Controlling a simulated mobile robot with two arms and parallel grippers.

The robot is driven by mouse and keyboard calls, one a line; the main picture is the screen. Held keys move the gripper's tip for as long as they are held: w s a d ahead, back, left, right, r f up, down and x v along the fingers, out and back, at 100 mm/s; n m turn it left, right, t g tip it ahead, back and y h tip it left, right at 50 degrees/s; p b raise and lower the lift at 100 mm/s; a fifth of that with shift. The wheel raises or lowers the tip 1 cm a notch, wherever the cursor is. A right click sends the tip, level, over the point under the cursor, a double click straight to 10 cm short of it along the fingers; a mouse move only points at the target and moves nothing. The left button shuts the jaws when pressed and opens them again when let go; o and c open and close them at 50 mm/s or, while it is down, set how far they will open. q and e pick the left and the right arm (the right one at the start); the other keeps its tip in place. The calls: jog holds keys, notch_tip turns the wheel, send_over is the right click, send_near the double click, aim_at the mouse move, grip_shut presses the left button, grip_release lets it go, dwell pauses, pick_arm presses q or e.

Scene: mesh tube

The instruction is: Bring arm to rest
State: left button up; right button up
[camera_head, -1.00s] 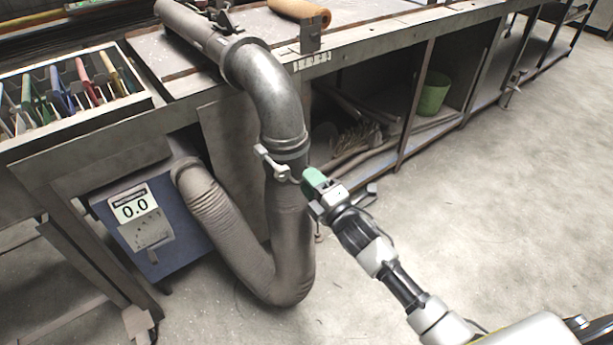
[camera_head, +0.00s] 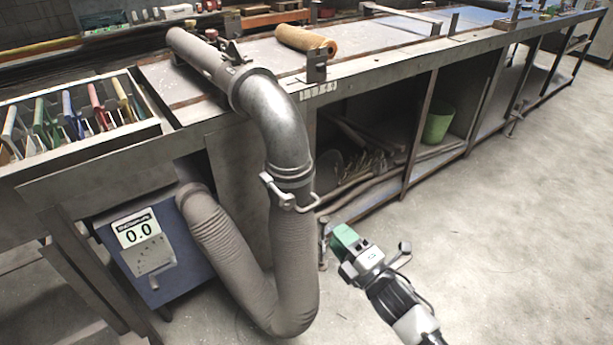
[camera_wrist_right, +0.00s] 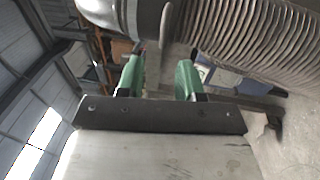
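My right gripper (camera_head: 342,241) comes in from the lower right in the head view, with green fingers, right of the pipe and apart from it. In the right wrist view its two green fingers (camera_wrist_right: 160,80) stand apart with nothing between them. The grey metal pipe elbow (camera_head: 275,118) bends down from the bench into the ribbed grey hose (camera_head: 296,270). A clamp with a light handle (camera_head: 282,195) sits around their joint. The hose also shows in the right wrist view (camera_wrist_right: 260,35), beyond the fingers. My left gripper is not in view.
A workbench (camera_head: 400,62) runs along the back, with an orange roll (camera_head: 303,39) on it. A blue box (camera_head: 155,262) with a 0.0 display stands below. A green bucket (camera_head: 437,123) is on the lower shelf. The floor (camera_head: 510,200) at right is clear.

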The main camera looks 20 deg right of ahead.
jog(key=shift+f, duration=0.1)
jog(key=s+d+f+m+g+h+p, duration=0.1)
jog(key=s+f+m+g+h+p, duration=0.2)
jog(key=f, duration=0.6)
jog(key=s+d+f+m+g+h+p, duration=0.15)
jog(key=s+f+m, duration=0.25)
jog(key=f, duration=0.4)
jog(key=s+d+f+m+g+h+p, duration=0.1)
jog(key=s+d+f+m+g, duration=0.2)
jog(key=f, duration=0.6)
jog(key=s+a+f+m+g+p, duration=0.1)
jog(key=s+f+m+g, duration=0.2)
jog(key=s, duration=0.7)
jog(key=s+a+f+m+g+h+p, duration=0.1)
jog(key=s+f+m+g, duration=0.2)
jog(key=s+f, duration=0.3)
jog(key=s+f+m+g+p, duration=0.2)
jog(key=s+f+m+g, duration=0.1)
jog(key=s, duration=1.2)
jog(key=shift+s+a+f+m+g, duration=0.3)
jog(key=shift+s+a+f+g, duration=0.1)
jog(key=shift+f+g, duration=0.3)
jog(key=shift+o, duration=0.2)
jog(key=shift+w, duration=0.1)
